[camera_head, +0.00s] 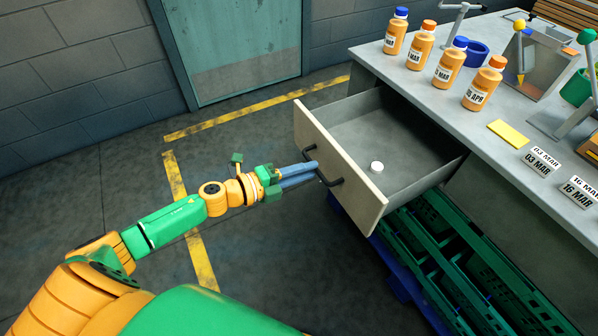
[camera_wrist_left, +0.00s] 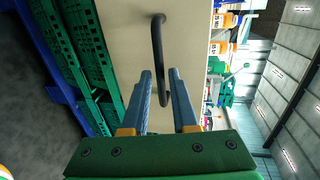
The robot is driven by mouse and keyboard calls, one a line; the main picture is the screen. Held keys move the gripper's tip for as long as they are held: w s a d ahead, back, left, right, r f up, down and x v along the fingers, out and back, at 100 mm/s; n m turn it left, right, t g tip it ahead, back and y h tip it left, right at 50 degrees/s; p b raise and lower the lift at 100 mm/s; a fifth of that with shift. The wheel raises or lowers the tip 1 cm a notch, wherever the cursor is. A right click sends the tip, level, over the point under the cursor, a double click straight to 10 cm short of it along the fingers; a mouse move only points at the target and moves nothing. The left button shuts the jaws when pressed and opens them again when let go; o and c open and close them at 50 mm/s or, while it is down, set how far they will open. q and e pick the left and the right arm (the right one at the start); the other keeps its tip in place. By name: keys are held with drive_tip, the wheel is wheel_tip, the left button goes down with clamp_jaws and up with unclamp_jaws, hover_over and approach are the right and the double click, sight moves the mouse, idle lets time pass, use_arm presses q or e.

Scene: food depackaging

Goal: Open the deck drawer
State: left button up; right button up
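The deck drawer (camera_head: 347,170) is pulled well out from under the worktop, its pale front facing my left arm. A small white round cap (camera_head: 376,167) lies inside. The drawer's dark bow handle (camera_head: 331,181) also shows in the left wrist view (camera_wrist_left: 157,40). My left gripper (camera_head: 316,170) is at the handle. In the left wrist view its blue fingers (camera_wrist_left: 160,72) stand apart with the handle bar running between them, and gaps show beside the bar. Whether a finger touches the bar is unclear. My right gripper is not in view.
The grey worktop (camera_head: 480,120) carries several orange bottles (camera_head: 448,65), a yellow pad (camera_head: 508,133) and date signs (camera_head: 541,161). Green crates (camera_head: 455,265) stand below the drawer. The floor (camera_head: 270,235) around my left arm is clear, with yellow tape lines.

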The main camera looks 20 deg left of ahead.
use_arm(q)
drive_tip(key=v, duration=0.4)
drive_tip(key=shift+f, duration=0.1)
drive_tip(key=s+a+f+n+g+y+p, duration=0.1)
drive_tip(key=s+a+f+n+y, duration=0.2)
drive_tip(key=f+n, duration=0.3)
drive_tip(key=s+a+f+n+g+y+p, duration=0.1)
drive_tip(key=s+a+f+n+y, duration=0.2)
drive_tip(key=f, duration=0.5)
drive_tip(key=s+a+f+n+y+p, duration=0.1)
drive_tip(key=s+a+f+n+y, duration=0.2)
drive_tip(key=f+n, duration=0.35)
drive_tip(key=s+d+f+n+g, duration=0.2)
drive_tip(key=s+f+g, duration=0.1)
drive_tip(key=s, duration=0.5)
drive_tip(key=s+d+f+n+g, duration=0.3)
drive_tip(key=s+f, duration=0.2)
drive_tip(key=s, duration=0.3)
drive_tip(key=s+d+f+n+g+p, duration=0.1)
drive_tip(key=s+d+f+n+g, duration=0.1)
drive_tip(key=s, duration=0.6)
wheel_tip(320, 180, down, 2)
drive_tip(key=shift+s+d+f+n+g+y, duration=0.15)
drive_tip(key=shift+s+d+n+g+y, duration=0.2)
drive_tip(key=shift+d+g, duration=0.25)
